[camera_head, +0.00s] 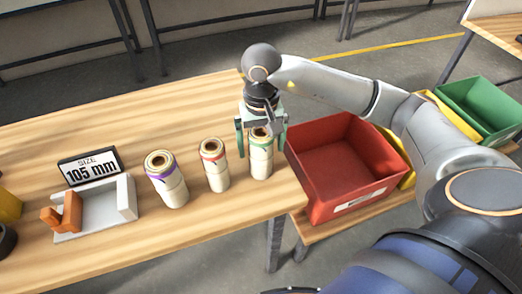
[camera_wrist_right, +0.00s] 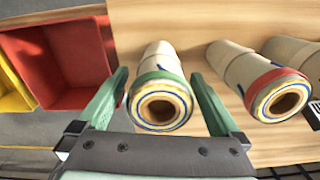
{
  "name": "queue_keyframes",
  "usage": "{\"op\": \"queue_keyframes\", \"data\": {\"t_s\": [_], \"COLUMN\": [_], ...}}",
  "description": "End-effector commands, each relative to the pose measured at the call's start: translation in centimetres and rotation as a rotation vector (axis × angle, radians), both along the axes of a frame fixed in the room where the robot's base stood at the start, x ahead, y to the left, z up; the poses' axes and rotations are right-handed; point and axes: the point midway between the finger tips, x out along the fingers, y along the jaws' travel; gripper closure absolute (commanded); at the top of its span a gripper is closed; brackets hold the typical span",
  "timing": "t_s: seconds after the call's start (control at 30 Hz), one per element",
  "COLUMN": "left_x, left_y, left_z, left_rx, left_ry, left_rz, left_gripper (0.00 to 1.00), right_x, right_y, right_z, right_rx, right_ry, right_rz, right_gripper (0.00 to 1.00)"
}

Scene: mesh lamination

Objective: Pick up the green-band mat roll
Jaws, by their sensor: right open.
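The green-band mat roll (camera_head: 260,158) stands upright near the right end of the wooden table. In the right wrist view the green-band roll (camera_wrist_right: 160,100) shows its hollow top end and green band. My right gripper (camera_head: 261,142) is above and around the top of this roll, one finger on each side. In the right wrist view the right gripper (camera_wrist_right: 158,95) is open, with gaps between both fingers and the roll. The gripper partly hides the roll's top in the head view. My left gripper is not in view.
A red-band roll (camera_head: 214,166) stands just left, then a purple-band roll (camera_head: 167,182). Further left are a grey fixture with an orange part (camera_head: 125,200) and a "105 mm" sign (camera_head: 90,166). A red bin (camera_head: 320,208) is right of the table; a green bin (camera_head: 480,104) is beyond.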

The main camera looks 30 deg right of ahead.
Motion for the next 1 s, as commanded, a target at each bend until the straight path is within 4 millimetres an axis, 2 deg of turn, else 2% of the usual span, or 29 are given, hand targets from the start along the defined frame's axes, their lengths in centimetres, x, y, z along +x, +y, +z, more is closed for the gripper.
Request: {"op": "queue_keyframes", "data": {"t_s": [0.1,0.3,1.0], "left_x": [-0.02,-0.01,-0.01], "left_y": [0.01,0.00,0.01], "left_z": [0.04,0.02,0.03], "left_rx": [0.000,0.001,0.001], "left_ry": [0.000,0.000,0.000], "left_rz": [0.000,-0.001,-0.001], "left_gripper": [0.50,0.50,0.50], "right_x": [-0.02,0.00,0.00], "right_y": [0.03,0.03,0.02], "right_z": [-0.61,-0.62,-0.57], "right_rx": [0.000,0.001,0.001], "right_ry": [0.000,-0.001,0.000], "right_rz": [0.001,0.001,0.001], "right_gripper": [0.00,0.01,0.80]}}
